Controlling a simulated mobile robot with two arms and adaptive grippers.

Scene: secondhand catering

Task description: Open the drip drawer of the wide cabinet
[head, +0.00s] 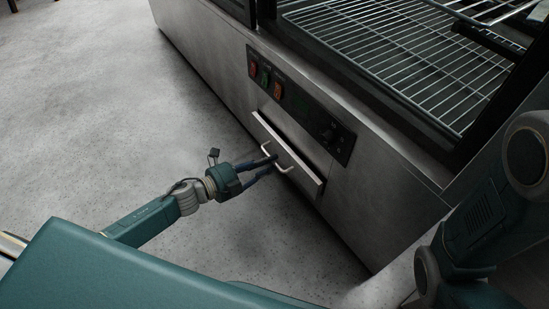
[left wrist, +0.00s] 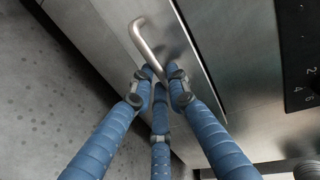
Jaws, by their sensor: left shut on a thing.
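The wide steel cabinet (head: 215,62) stands across the upper right of the head view. The drip drawer (head: 312,184) is a narrow front low in its face, below the control panel. Its front stands slightly proud of the cabinet face; I cannot tell whether that means it is pulled out. My left gripper (head: 275,160) is shut on the drawer's metal bar handle (head: 283,170). In the left wrist view the blue fingers (left wrist: 159,78) close around the lower part of the handle (left wrist: 147,45), and their tips hide that part. My right gripper is out of view.
The control panel (head: 299,104) with coloured switches and a knob is just above the drawer. Wire racks (head: 400,55) lie in the open compartment above. The grey floor (head: 90,110) in front of the cabinet is clear on the left.

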